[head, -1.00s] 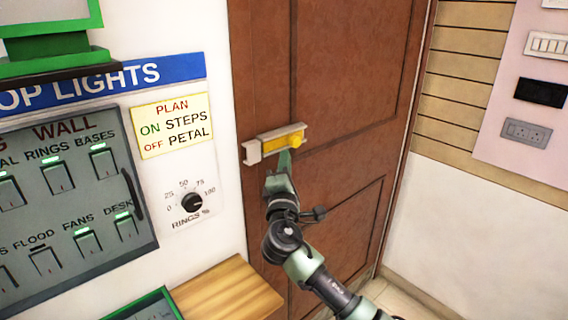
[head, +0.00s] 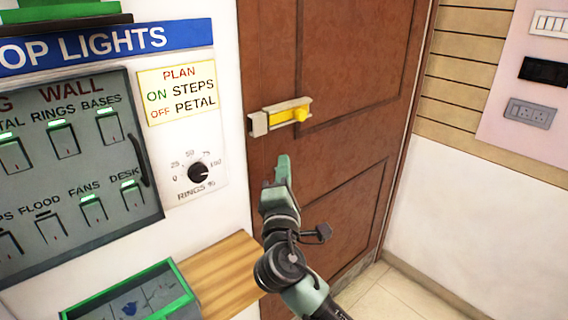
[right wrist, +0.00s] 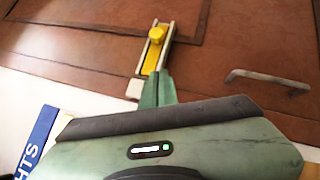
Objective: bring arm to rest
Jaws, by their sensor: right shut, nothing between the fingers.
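My right gripper (head: 281,170) is shut and empty in the head view, pointing up in front of the brown door (head: 350,60). It is below a door bolt (head: 281,116) with a yellow slide and knob, with a clear gap between them in the picture. In the right wrist view, the shut fingers (right wrist: 157,88) point toward the bolt (right wrist: 155,50), whose yellow knob shows near its far end. My left gripper is not in view.
Left of the door is a switch panel (head: 80,228) and a dial (head: 198,173). Below them are a wooden ledge (head: 222,268) and a green-edged box (head: 135,295). A pale panel with sockets (head: 530,112) is on the right wall. A handle (right wrist: 268,78) shows on the door in the wrist view.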

